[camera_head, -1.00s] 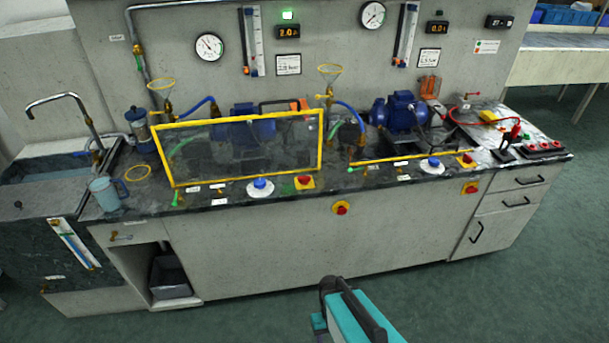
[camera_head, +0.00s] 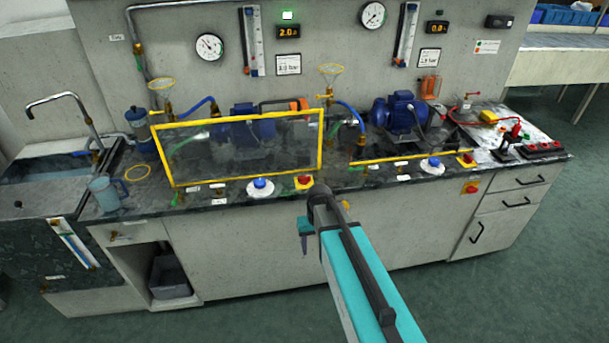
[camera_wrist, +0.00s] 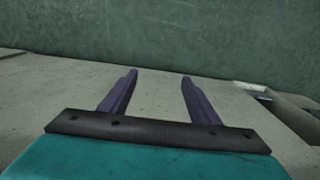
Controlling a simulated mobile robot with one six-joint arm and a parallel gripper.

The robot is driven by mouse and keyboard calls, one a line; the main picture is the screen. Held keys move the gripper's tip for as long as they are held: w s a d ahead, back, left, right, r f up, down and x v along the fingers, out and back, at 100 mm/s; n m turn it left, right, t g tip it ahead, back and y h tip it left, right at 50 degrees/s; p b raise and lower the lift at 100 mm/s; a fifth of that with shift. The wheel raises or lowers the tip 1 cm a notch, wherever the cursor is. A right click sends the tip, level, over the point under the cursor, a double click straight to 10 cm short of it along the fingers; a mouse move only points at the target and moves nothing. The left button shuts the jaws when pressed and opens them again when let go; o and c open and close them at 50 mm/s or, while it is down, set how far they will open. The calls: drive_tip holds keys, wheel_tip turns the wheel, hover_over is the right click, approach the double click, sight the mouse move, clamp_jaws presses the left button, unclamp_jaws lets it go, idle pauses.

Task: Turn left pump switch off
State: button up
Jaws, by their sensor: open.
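A red switch on a yellow plate (camera_head: 304,182) sits on the bench's front strip, at the lower right corner of the left pump's yellow-framed guard (camera_head: 245,178). A blue knob on a white dial (camera_head: 260,187) is just left of it. The left pump (camera_head: 245,130) is blue and stands behind the clear guard. My gripper (camera_head: 304,245) is in front of the cabinet, below and apart from the red switch. In the wrist view my gripper's two dark fingers (camera_wrist: 159,76) are spread with nothing between them. No switch is recognisable there.
The right pump (camera_head: 398,112) has its own blue knob (camera_head: 432,166) and red switch (camera_head: 466,160). The left display (camera_head: 288,32) is lit beneath a green lamp (camera_head: 287,15). A sink and jug (camera_head: 107,193) are at left. Floor before the bench is clear.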

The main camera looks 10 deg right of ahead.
drive_tip(key=w+r+t, duration=0.2)
drive_tip(key=w+r, duration=0.8)
drive_tip(key=r, duration=0.3)
drive_tip(key=t, duration=0.2)
approach(304, 176)
drive_tip(key=v, duration=0.6)
drive_tip(key=shift+s+f, duration=0.15)
drive_tip(key=shift+f, duration=0.05)
drive_tip(key=shift+f, duration=0.2)
drive_tip(key=shift+w+p+x, duration=0.1)
drive_tip(key=shift+p+x, duration=0.7)
drive_tip(key=shift+x, duration=2.6)
drive_tip(key=shift+w+p+x, duration=0.15)
drive_tip(key=shift+p+x, duration=0.65)
drive_tip(key=shift+x, duration=2.55)
drive_tip(key=shift+r, duration=0.1)
drive_tip(key=shift+c, duration=0.2)
drive_tip(key=shift+d, duration=0.1)
drive_tip(key=c, duration=1)
